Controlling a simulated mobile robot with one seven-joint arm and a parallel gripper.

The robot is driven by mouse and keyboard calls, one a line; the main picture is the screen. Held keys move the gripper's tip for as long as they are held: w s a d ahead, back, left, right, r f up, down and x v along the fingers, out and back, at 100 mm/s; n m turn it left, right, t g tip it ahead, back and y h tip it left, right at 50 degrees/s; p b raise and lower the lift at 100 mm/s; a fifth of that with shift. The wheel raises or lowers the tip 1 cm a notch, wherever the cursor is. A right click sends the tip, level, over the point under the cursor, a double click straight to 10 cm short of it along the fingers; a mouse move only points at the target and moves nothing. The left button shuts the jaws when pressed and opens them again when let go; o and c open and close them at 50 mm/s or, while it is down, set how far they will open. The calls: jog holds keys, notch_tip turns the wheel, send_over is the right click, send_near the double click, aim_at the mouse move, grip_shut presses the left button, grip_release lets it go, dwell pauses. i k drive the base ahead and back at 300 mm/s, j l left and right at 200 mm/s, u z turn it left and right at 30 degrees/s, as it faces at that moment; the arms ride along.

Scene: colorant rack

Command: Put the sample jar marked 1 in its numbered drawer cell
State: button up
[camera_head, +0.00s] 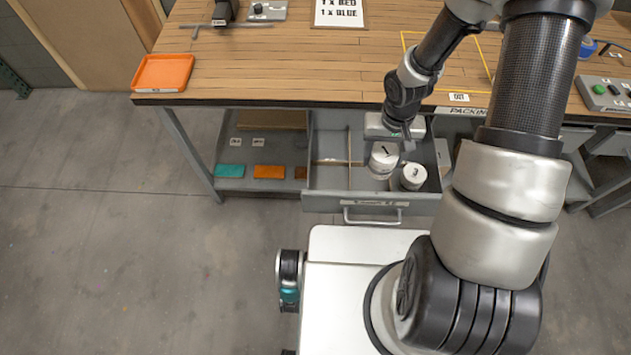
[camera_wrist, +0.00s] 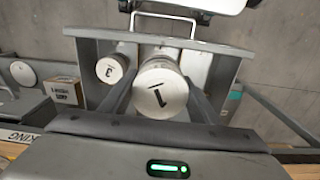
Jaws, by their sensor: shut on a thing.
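The sample jar marked 1 (camera_head: 384,155) is a white cylinder with a black 1 on its lid. In the wrist view, this jar (camera_wrist: 160,93) sits between the two fingers of my gripper (camera_wrist: 160,88), which is shut on it. In the head view, my gripper (camera_head: 400,143) is over the open drawer (camera_head: 328,178), with the jar upright or nearly so. The jar looks larger than its neighbour, but its base is hidden, so I cannot tell whether it touches the drawer floor. Cell numbers are not readable.
A white jar marked 3 (camera_head: 413,176) stands in the drawer close beside jar 1. A thin divider (camera_head: 348,158) runs down the drawer, with bare floor left of it. The wooden bench top (camera_head: 290,65) overhangs the drawer's back. An orange tray (camera_head: 162,73) sits at the bench's left.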

aim_at(330, 183)
jog(key=j, duration=1.3)
